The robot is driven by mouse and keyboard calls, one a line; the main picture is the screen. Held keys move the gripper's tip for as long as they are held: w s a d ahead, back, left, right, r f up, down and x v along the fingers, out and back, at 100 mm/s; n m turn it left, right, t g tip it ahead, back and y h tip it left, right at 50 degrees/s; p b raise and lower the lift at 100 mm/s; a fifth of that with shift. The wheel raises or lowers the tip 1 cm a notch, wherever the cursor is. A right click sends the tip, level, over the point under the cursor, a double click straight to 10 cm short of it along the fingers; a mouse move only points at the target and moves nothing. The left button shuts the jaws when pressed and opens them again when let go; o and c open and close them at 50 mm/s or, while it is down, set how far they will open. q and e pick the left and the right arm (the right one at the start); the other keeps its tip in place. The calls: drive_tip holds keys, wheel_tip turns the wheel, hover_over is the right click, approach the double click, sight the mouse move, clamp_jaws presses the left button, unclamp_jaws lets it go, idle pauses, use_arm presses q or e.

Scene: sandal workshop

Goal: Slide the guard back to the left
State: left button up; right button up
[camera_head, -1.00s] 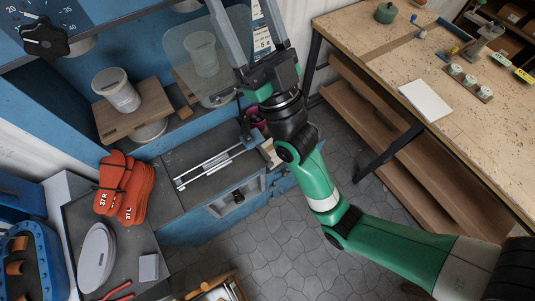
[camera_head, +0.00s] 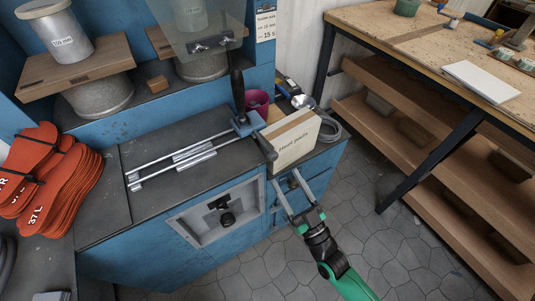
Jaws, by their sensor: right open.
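The guard (camera_head: 198,28) is a clear panel at the top of the head view, in front of the right-hand press cylinder. A black post (camera_head: 237,85) rises to it from a blue carriage (camera_head: 247,124). The carriage sits at the right end of two metal rails (camera_head: 165,155) on the grey bench top. A black handle (camera_head: 266,147) sticks out from the carriage toward the front. My right gripper (camera_head: 286,178) is open and empty, low in front of the blue drawers and apart from the guard and handle. My left gripper is not in view.
A "Heel pads" box (camera_head: 294,141) stands just right of the carriage, with a magenta cup (camera_head: 257,102) behind. Orange soles (camera_head: 48,180) are stacked at left. A wooden workbench (camera_head: 420,45) is at right. The floor (camera_head: 400,240) in front is clear.

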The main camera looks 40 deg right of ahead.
sight(271, 152)
drive_tip(key=b+x, duration=0.2)
drive_tip(key=x, duration=0.9)
drive_tip(key=shift+w+d+r, duration=0.1)
drive_tip(key=shift+w+r, duration=0.15)
drive_tip(key=shift+w, duration=0.05)
clamp_jaws()
idle(0.9)
